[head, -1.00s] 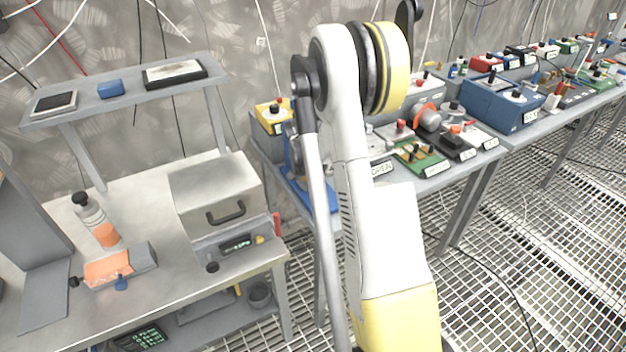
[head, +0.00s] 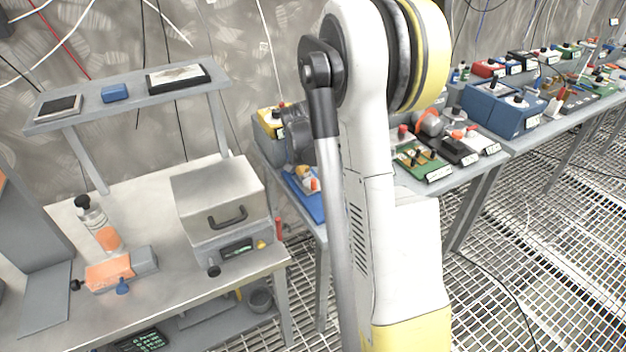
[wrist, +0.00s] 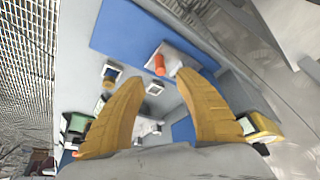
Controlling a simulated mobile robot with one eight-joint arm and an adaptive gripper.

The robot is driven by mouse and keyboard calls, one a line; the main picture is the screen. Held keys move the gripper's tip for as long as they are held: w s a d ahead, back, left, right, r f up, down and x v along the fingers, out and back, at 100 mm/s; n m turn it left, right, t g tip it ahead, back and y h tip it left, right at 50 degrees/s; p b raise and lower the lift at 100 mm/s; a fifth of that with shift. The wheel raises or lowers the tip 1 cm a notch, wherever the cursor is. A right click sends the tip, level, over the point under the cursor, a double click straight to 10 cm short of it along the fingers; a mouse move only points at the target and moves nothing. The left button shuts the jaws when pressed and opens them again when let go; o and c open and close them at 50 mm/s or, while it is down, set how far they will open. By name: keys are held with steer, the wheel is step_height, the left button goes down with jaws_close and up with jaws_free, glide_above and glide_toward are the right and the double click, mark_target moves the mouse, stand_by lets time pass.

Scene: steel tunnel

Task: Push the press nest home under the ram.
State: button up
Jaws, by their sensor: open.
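In the wrist view, the two yellow-tan fingers of my gripper (wrist: 159,80) are spread apart with nothing held between them. Just beyond the fingertips is a pale block with an orange-red cylinder (wrist: 162,63), on or beside a blue plate (wrist: 122,33); it may be the press nest, but I cannot be sure. The right fingertip is close to it; whether they touch is unclear. In the head view, the blue base (head: 308,204) shows at the left end of the back bench, with small pale and orange parts on it. My arm hides the gripper's fingers there. I cannot make out the ram.
A yellow box (head: 268,122) stands behind the blue base. A green board (head: 420,162) and other devices sit right of my arm. The near left bench holds a grey box with a handle (head: 218,205), a bottle (head: 98,225) and an orange-topped fixture (head: 110,270).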

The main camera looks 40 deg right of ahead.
steer(key=v, duration=0.5)
stand_by(0.4)
